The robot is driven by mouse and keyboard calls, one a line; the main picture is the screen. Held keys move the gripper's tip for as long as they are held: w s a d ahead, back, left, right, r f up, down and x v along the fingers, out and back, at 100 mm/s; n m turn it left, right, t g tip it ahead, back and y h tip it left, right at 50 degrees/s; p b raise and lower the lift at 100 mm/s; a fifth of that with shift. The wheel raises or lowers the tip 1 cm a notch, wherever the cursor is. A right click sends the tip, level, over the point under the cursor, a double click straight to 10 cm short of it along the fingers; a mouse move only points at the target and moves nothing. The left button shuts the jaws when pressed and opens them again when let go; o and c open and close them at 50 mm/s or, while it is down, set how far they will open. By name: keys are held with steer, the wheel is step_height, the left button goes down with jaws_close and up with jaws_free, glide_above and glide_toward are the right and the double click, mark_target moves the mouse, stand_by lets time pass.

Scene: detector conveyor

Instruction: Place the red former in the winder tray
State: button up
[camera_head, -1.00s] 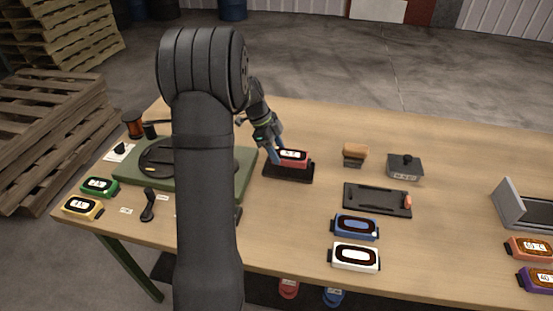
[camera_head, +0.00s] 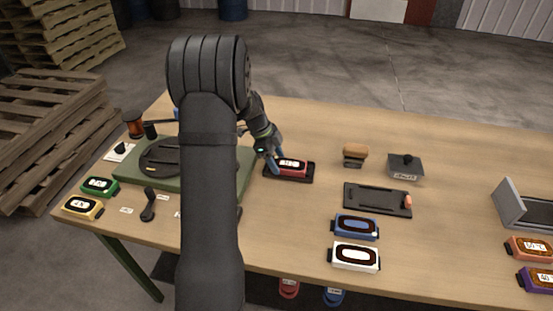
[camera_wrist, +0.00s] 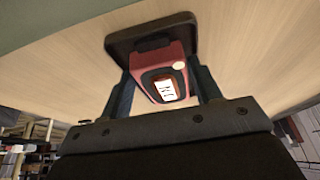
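The red former (camera_head: 291,166), with a dark oval and a white label on its top, sits in a dark shallow tray (camera_head: 306,178) right of the green winder base. My gripper (camera_head: 275,158) reaches down over the tray's left part. In the wrist view, the red former (camera_wrist: 152,65) lies between my gripper's two fingers (camera_wrist: 160,85), which appear to touch its sides. The tray (camera_wrist: 117,43) shows behind it. Whether the former rests fully on the tray floor is hard to tell.
The green winder base (camera_head: 245,160) stands at left, partly hidden by my arm. Blue (camera_head: 355,226) and white (camera_head: 354,257) formers lie front centre. A black tray (camera_head: 376,200), wooden-topped block (camera_head: 355,155) and grey block (camera_head: 405,167) stand right. Bare table surrounds the tray's right side.

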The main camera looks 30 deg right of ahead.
mark_target(283, 163)
steer(key=shift+r, duration=0.1)
steer(key=v, duration=1.2)
steer(key=x, duration=1.2)
steer(key=shift+s+f, duration=0.1)
steer(key=shift+f, duration=0.15)
step_height(283, 163, up, 3)
steer(key=shift+f, duration=0.1)
steer(key=shift+r, duration=0.8)
